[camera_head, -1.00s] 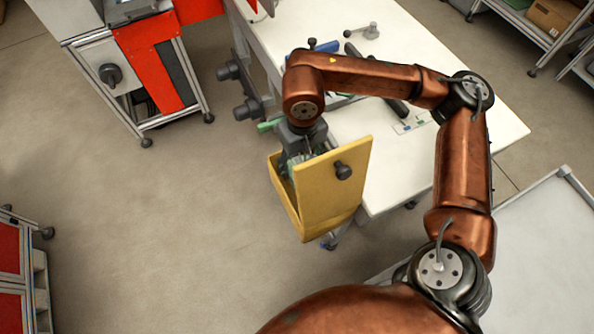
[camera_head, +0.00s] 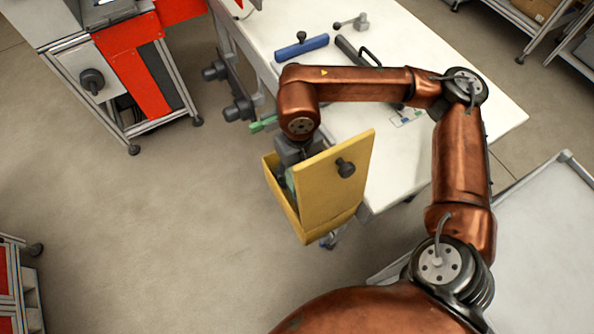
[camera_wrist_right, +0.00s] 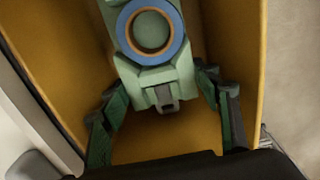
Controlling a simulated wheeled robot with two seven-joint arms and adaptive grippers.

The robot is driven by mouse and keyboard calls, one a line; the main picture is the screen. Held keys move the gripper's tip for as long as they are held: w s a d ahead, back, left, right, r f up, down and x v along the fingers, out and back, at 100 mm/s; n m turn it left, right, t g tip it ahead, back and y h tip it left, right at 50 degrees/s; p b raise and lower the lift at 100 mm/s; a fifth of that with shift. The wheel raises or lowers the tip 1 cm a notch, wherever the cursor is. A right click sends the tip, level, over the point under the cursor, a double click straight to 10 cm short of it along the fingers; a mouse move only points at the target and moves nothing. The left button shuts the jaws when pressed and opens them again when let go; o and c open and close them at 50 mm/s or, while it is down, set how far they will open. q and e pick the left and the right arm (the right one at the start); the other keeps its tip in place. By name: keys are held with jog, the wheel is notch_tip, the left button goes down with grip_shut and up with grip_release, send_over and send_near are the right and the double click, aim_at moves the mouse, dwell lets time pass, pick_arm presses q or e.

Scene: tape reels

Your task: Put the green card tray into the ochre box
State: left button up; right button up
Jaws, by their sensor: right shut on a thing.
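The ochre box (camera_head: 318,196) is open at the top at the table's near edge, with a tall panel carrying a black knob. My right gripper (camera_head: 289,165) reaches down into its opening, partly hidden by the panel and my own arm. In the right wrist view, the gripper (camera_wrist_right: 162,92) is shut on the green card tray (camera_wrist_right: 157,76), which carries a blue ring with an orange inner edge. The tray is inside the box between its ochre walls (camera_wrist_right: 250,60). Whether it touches the bottom cannot be told. My left gripper is not in view.
The white table (camera_head: 420,165) bears a blue bar (camera_head: 301,48), a dark bar with a handle (camera_head: 358,55) and a small grey lever piece (camera_head: 352,22). A green piece (camera_head: 264,124) sticks out at the table's left edge. Open floor (camera_head: 150,230) lies left of the box.

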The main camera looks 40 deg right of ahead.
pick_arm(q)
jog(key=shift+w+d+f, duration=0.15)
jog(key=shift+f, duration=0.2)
pick_arm(e)
jog(key=shift+f, duration=0.4)
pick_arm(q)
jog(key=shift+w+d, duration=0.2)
pick_arm(e)
jog(key=o, duration=1)
jog(key=shift+r, duration=0.25)
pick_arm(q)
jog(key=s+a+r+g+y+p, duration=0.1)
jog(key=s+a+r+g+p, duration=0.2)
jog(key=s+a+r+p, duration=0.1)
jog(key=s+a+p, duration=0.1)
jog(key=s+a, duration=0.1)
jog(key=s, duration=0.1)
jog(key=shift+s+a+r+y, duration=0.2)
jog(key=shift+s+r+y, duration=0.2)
pick_arm(e)
notch_tip(320, 180, up, 13)
jog(key=shift+f, duration=0.15)
